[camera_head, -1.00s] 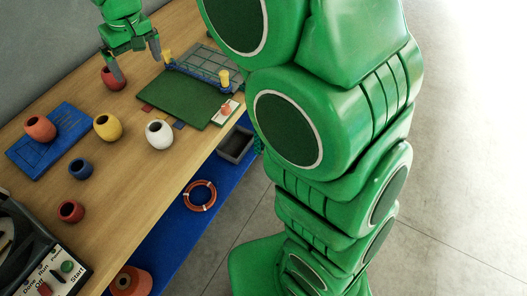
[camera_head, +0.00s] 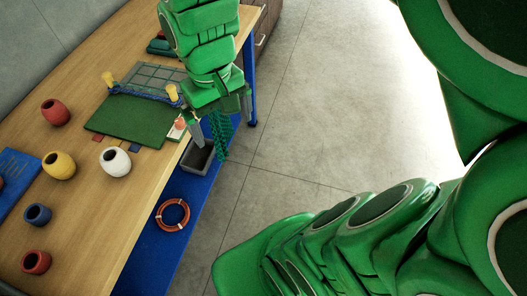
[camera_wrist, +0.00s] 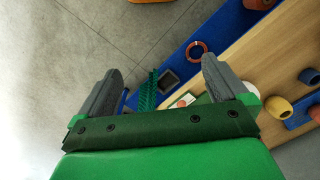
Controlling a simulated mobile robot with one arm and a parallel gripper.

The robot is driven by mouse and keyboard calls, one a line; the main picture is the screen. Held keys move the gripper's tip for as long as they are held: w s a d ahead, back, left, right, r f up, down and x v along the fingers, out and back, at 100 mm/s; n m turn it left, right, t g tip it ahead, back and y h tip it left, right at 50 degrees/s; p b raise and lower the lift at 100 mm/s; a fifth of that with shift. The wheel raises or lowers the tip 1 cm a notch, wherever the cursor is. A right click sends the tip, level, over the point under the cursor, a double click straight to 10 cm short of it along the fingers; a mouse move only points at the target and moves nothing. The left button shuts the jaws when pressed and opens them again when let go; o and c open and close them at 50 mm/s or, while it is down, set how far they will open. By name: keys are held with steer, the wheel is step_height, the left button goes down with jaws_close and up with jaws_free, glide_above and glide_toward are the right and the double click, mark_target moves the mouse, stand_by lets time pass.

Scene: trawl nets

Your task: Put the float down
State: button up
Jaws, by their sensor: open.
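Several barrel-shaped floats stand on the wooden table. In the head view a red float (camera_head: 55,112) stands at the far left, with a yellow float (camera_head: 60,165), a white float (camera_head: 115,160), a dark blue float (camera_head: 38,213) and a dark red float (camera_head: 36,262) nearer. An orange-red float is cut off at the left edge, by the blue mat (camera_head: 15,175). My gripper (camera_head: 222,120) is open, beyond the table's right edge and apart from all the floats. The wrist view shows its spread fingers (camera_wrist: 162,68) with no float between them.
A green net (camera_head: 221,137) hangs by the table edge, close to my fingers. A grey bin (camera_head: 198,158) and an orange ring (camera_head: 173,215) are on the blue lower shelf (camera_head: 150,262). A green board (camera_head: 135,120) lies on the table. The floor to the right is clear.

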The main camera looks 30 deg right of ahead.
steer(key=s+d+f+m, duration=0.1)
steer(key=s+d, duration=0.3)
steer(key=s, duration=0.6)
steer(key=shift+f+m+g, duration=0.3)
steer(key=shift+f+g, duration=0.1)
steer(key=shift+f, duration=0.2)
steer(key=shift+w, duration=0.1)
steer(key=w+a+r+n+t, duration=0.1)
steer(key=w+a+r+n, duration=0.15)
steer(key=w+a, duration=0.75)
steer(key=w+a+r+n, duration=0.2)
steer(key=w+a+r, duration=0.1)
steer(key=w+a, duration=0.65)
steer(key=s+a+f+n, duration=0.15)
steer(key=s+a, duration=0.25)
steer(key=a, duration=1.4)
steer(key=s+a+n, duration=0.3)
steer(key=s+a, duration=0.1)
steer(key=a, duration=1.5)
step_height(320, 180, down, 10)
steer(key=shift+t, duration=0.4)
